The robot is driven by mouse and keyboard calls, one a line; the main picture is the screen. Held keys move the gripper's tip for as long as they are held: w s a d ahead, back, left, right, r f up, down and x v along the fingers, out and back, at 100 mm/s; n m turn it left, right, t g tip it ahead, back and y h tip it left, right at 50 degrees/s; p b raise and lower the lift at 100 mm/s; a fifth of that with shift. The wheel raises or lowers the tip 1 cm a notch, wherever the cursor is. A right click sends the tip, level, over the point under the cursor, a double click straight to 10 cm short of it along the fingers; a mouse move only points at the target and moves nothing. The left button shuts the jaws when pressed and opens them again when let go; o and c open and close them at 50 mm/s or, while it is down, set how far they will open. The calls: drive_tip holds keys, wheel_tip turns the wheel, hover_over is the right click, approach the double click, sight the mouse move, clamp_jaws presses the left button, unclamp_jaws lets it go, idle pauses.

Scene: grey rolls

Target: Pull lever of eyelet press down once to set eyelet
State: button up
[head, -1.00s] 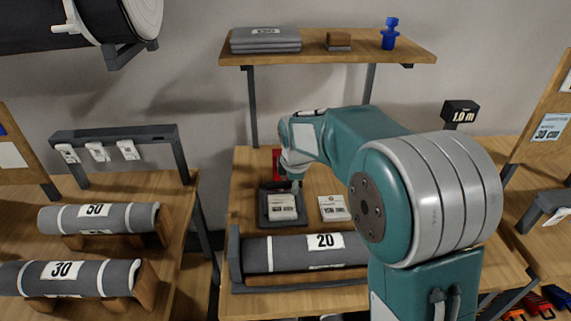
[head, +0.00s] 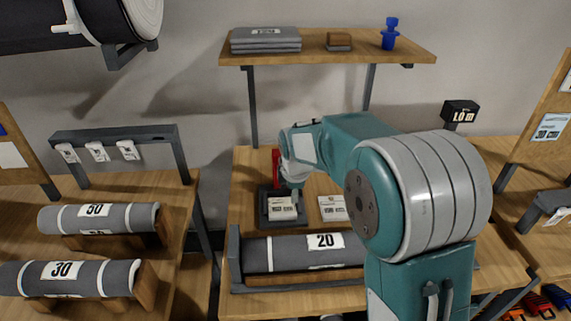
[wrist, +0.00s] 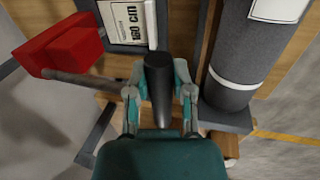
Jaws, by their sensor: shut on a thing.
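The eyelet press shows as a red body (head: 276,164) at the back left of the middle bench, partly hidden by my arm. In the wrist view its red part (wrist: 62,50) is at upper left, and a dark lever rod (wrist: 88,84) runs from it towards my gripper (wrist: 160,98). My gripper is shut on the lever's black handle (wrist: 159,72), which lies between its two fingers. In the head view my gripper (head: 294,186) is low, just behind a dark tray, and its fingertips are hard to make out.
A dark tray (head: 267,217) with a labelled card stands in front of the press; another card (head: 333,208) lies to its right. A grey roll labelled 20 (head: 318,250) lies across the bench front. A shelf (head: 355,48) hangs above. Rolls labelled 50 and 30 lie on the left bench.

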drive_tip(key=shift+s+f, duration=0.1)
drive_tip(key=shift+f, duration=0.3)
drive_tip(key=shift+f, duration=0.5)
drive_tip(key=o, duration=0.8)
drive_tip(key=shift+r, duration=0.1)
drive_tip(key=v, duration=1.2)
drive_tip(key=shift+s, duration=0.1)
